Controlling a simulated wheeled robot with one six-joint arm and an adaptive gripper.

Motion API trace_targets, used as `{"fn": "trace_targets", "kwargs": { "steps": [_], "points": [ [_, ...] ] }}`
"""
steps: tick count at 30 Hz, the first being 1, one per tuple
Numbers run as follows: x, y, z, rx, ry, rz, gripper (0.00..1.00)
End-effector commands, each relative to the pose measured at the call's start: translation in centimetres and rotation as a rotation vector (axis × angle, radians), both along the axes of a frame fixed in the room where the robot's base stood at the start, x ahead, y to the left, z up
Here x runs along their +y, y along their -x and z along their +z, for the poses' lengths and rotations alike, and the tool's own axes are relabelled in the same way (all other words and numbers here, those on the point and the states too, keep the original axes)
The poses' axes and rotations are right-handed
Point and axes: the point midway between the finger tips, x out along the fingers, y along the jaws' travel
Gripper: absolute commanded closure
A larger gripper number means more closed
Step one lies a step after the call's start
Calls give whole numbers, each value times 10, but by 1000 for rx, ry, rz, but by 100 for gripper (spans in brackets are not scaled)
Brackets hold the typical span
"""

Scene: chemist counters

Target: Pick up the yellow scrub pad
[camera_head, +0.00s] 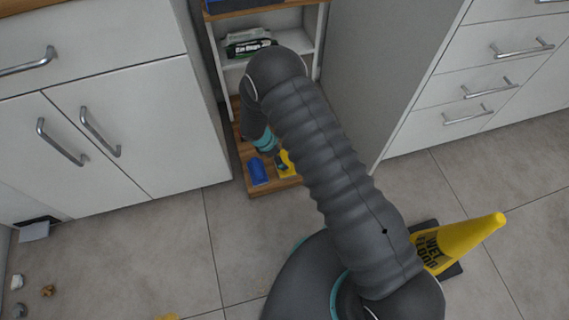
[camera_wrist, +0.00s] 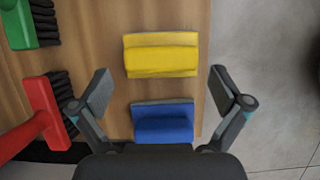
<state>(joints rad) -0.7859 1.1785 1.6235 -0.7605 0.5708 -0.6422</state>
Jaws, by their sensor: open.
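The yellow scrub pad (camera_wrist: 161,62) lies on a wooden board (camera_wrist: 185,15) in the wrist view, just beyond my fingertips. It shows in the head view as a yellow patch (camera_head: 287,164), partly hidden by my arm. A similar blue pad (camera_wrist: 164,124) lies nearer my palm in the wrist view, and left of the yellow one in the head view (camera_head: 258,171). My gripper (camera_wrist: 160,84) is open and empty above the board, its fingers spread wider than either pad. Its height above the pads is hard to tell.
A red-handled brush (camera_wrist: 42,112) and a green brush (camera_wrist: 20,22) lie left of my gripper. The board is a low shelf bottom between white cabinets (camera_head: 140,125), with a shelf (camera_head: 285,42) above. A yellow wet-floor cone (camera_head: 458,240) stands at right. Tiled floor in front is mostly clear.

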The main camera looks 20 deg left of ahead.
Motion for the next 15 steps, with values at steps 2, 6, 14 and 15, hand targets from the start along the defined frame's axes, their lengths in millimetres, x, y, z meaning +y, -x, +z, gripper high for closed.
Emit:
{"fn": "trace_targets", "kwargs": {
  "steps": [2,6,14,15],
  "points": [
    [-5,-1,-13,3,2,-2,0],
    [-11,-5,-30,2,1,-2,0],
    [-14,-8,-40,0,0,-1,0],
    [-14,-8,-40,0,0,-1,0]
  ]
}}
